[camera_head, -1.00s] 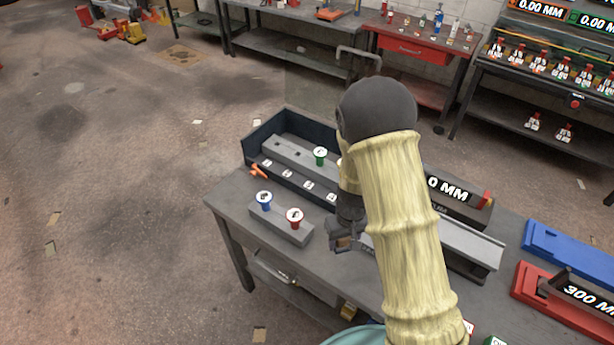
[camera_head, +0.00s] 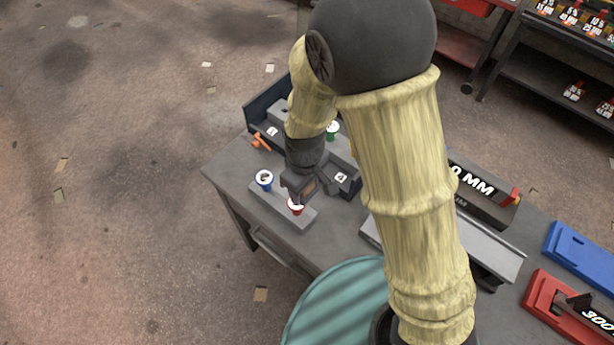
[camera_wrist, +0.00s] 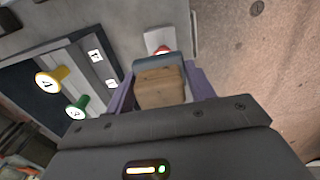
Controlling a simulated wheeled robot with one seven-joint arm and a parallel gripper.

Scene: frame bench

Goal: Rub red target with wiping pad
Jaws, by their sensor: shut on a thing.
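The red target (camera_head: 296,210) is a red peg with a white top, on a grey block (camera_head: 265,203) on the bench. In the wrist view a part of the red target (camera_wrist: 163,50) shows just beyond the pad. The wiping pad (camera_wrist: 160,88) is a wooden block with a blue-grey edge. My gripper (camera_head: 299,192) is shut on the pad between its purple fingers and hangs right at the red target, partly covering it. I cannot tell if the pad touches the target.
A green peg (camera_head: 332,129) and a yellow peg (camera_wrist: 48,80) stand in the dark tray behind. An orange item (camera_head: 261,141) lies at left. A 0 MM display (camera_head: 478,182) stands to the right. Open floor lies left.

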